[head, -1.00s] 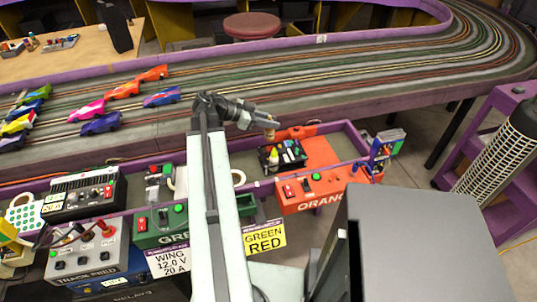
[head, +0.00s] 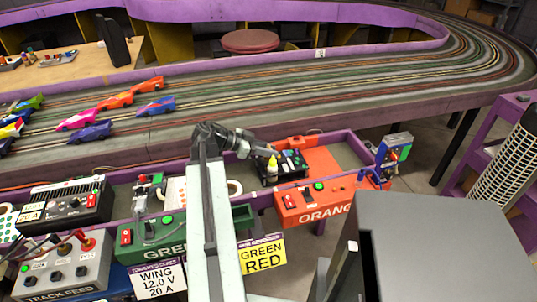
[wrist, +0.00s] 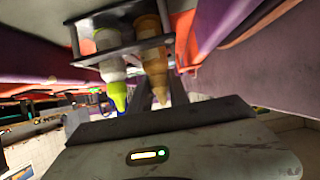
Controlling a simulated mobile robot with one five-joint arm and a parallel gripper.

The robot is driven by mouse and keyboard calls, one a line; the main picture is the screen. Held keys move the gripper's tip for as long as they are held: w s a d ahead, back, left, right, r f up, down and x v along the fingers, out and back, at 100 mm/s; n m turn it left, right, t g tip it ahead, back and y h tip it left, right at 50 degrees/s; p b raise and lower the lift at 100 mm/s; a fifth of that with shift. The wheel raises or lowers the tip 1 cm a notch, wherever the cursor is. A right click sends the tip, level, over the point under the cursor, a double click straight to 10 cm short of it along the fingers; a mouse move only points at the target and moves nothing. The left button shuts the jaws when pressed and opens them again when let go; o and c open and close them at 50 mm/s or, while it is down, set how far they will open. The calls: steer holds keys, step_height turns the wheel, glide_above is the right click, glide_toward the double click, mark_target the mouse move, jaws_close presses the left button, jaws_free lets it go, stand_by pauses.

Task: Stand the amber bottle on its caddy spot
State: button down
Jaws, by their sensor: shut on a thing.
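The amber bottle (wrist: 153,58), an orange-brown bottle with a pointed tip, is between the two fingers of my gripper (wrist: 161,92) in the wrist view. My gripper is shut on it. The black caddy (wrist: 74,42) frames it there, with a white bottle with a yellow-green tip (wrist: 113,72) beside it. Whether the amber bottle's base touches the caddy floor is hidden. In the head view my gripper (head: 263,151) is at the left part of the caddy (head: 287,177), by a pale yellow-tipped bottle (head: 272,168). The amber bottle is hard to make out there.
The orange control box (head: 315,200) stands in front of the caddy, and the green box (head: 165,237) is to the left. A white tape roll (head: 234,188) lies left of the caddy. The slot track (head: 300,100) with cars runs behind. A purple rail (head: 330,134) borders the shelf.

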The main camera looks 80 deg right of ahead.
steer(key=shift+f, duration=0.2)
steer(key=c, duration=1.3)
jaws_free()
steer(key=shift+o, duration=0.2)
steer(key=shift+r, duration=0.15)
steer(key=shift+w+r+p, duration=0.15)
steer(key=shift+r+p, duration=0.15)
steer(key=p+v, duration=0.5)
steer(key=v, duration=0.6)
steer(key=shift+w+a, duration=0.25)
